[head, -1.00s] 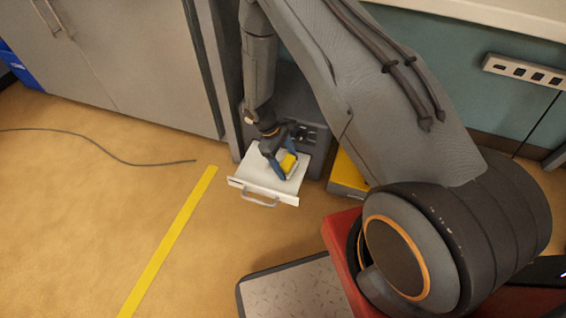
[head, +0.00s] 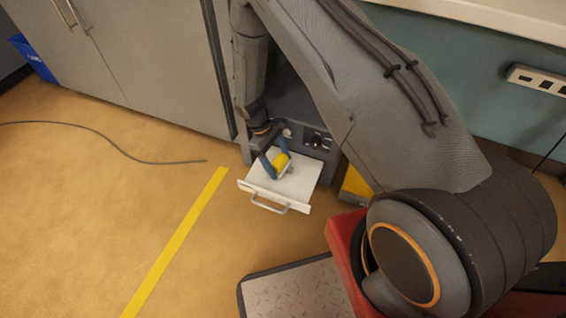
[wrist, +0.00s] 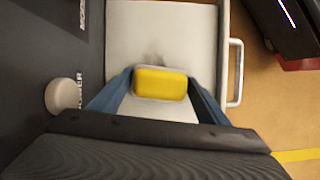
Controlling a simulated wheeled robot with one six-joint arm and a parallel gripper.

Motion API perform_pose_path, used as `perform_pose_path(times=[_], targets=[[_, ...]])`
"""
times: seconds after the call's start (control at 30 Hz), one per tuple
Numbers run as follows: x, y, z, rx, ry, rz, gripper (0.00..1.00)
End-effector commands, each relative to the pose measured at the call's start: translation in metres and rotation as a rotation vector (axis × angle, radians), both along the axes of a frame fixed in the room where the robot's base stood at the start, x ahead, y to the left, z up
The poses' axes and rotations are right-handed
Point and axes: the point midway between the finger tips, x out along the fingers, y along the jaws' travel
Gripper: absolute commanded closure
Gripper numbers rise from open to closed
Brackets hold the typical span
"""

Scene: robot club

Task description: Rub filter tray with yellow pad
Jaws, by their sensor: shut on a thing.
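The filter tray (head: 304,176) is a white drawer with a front handle, pulled out of a dark grey machine near the floor. In the wrist view the tray (wrist: 182,28) fills the middle, with a dark smudge (wrist: 154,58) just beyond the pad. The yellow pad (head: 281,162) is a small block over the tray; it also shows in the wrist view (wrist: 161,84). My gripper (wrist: 160,82) is shut on the pad, one blue finger on each side. In the head view my gripper (head: 276,165) is over the tray's left part. Whether the pad touches the tray is unclear.
The dark machine (head: 318,143) has a knob (wrist: 63,95) close beside my gripper. The tray's handle (head: 268,205) sticks out over the floor. A yellow box (head: 354,186) stands right of the tray. A cable (head: 100,142) lies on open floor at left.

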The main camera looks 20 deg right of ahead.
Motion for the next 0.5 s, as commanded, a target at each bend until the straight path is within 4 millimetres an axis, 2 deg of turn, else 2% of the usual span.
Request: perform_pose_path(times=[0.1, 0.5], targets=[[0.000, -0.001, 0.026, 0.000, -0.003, -0.001, 0.59], [-0.001, -0.003, 0.059, 0.000, 0.000, -0.003, 0.59]])
